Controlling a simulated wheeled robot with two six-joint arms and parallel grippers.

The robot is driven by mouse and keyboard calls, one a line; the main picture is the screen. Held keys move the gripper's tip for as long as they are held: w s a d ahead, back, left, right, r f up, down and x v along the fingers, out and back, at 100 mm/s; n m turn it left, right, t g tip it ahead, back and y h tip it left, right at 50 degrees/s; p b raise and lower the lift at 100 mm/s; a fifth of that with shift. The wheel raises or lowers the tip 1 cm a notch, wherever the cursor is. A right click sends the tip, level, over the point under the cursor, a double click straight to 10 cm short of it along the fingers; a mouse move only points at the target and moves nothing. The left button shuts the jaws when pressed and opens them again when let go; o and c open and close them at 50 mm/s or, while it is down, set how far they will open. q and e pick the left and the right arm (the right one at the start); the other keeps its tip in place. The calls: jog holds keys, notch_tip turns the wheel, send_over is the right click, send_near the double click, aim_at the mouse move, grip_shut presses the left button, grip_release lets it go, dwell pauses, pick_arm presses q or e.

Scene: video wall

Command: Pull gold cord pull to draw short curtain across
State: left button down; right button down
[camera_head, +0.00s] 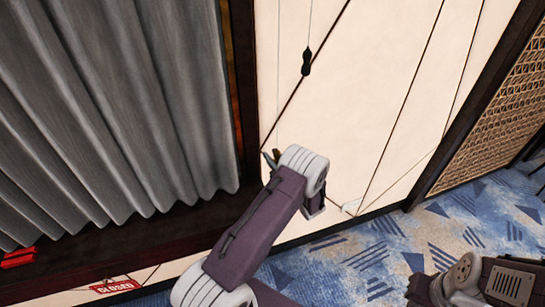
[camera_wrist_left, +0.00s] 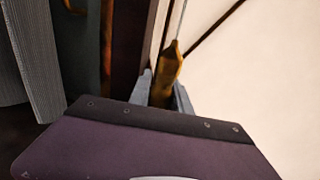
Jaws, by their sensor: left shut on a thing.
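The gold cord pull (camera_wrist_left: 172,62) hangs on a thin cord in the left wrist view, between the fingers of my left gripper (camera_wrist_left: 164,92). The gripper is shut on it. In the head view my left gripper (camera_head: 270,158) is at the cream wall, mostly hidden behind its own wrist, so the pull barely shows there. A grey pleated curtain (camera_head: 110,100) hangs at the left in a dark frame. Its edge also shows in the left wrist view (camera_wrist_left: 38,60). My right gripper does not show; only parts of that arm are at lower right.
A black cord pull (camera_head: 306,62) hangs on the cream wall (camera_head: 370,90), above and right of my left gripper. A dark ledge (camera_head: 150,236) runs below the curtain. A red closed sign (camera_head: 115,286) is below it. A lattice panel (camera_head: 495,110) is at right, over blue patterned carpet (camera_head: 385,250).

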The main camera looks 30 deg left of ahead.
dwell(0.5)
pick_arm(q)
notch_tip(320, 180, down, 5)
jog(key=b, duration=0.4)
jog(key=shift+s+d+r, duration=0.1)
jog(key=shift+s+r, duration=0.05)
jog(key=shift+r, duration=0.05)
jog(key=c, duration=1.4)
grip_release()
jog(key=shift+f, duration=0.1)
jog(key=shift+c, duration=0.2)
jog(key=shift+o, duration=1.3)
jog(key=b+v, duration=0.2)
jog(key=v, duration=0.7)
